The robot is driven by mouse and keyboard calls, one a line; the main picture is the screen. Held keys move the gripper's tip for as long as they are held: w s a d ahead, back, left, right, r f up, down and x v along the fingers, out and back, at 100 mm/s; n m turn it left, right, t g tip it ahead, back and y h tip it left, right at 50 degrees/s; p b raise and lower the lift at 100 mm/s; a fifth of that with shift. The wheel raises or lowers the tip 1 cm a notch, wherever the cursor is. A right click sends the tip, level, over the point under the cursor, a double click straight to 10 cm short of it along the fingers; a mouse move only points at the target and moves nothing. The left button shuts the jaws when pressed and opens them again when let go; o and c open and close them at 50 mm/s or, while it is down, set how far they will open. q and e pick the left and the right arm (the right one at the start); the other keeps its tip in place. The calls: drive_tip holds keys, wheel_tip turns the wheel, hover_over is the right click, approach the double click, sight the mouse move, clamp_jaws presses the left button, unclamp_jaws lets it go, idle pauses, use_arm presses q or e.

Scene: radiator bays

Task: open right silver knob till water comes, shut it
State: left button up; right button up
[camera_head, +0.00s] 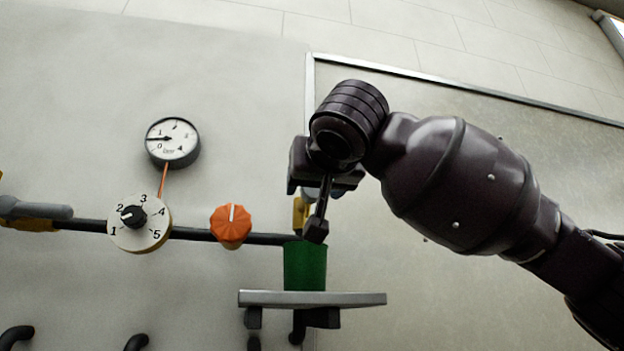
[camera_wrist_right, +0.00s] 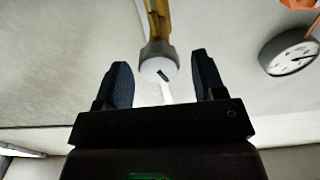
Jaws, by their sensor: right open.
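The silver knob (camera_wrist_right: 158,68) shows in the wrist view as a round pale face with a dark mark, on the end of a brass fitting (camera_wrist_right: 157,22). My right gripper (camera_wrist_right: 163,82) is open, with one finger on each side of the knob's near end; I see gaps and cannot confirm any contact. In the head view my right gripper (camera_head: 317,225) hangs in front of the brass fitting (camera_head: 300,213) at the pipe's right end and hides the knob. A green cup (camera_head: 305,266) stands below the fitting. No water is visible. My left gripper is out of view.
The cup stands on a narrow grey shelf (camera_head: 365,299). Left along the pipe (camera_head: 272,238) are an orange knob (camera_head: 231,227), a white numbered dial (camera_head: 140,223) and a grey-handled valve (camera_head: 35,209). A pressure gauge (camera_head: 172,142) sits above. A framed panel (camera_head: 480,290) fills the right.

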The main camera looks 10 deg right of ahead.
drive_tip(key=shift+w, duration=0.95)
drive_tip(key=c, duration=0.9)
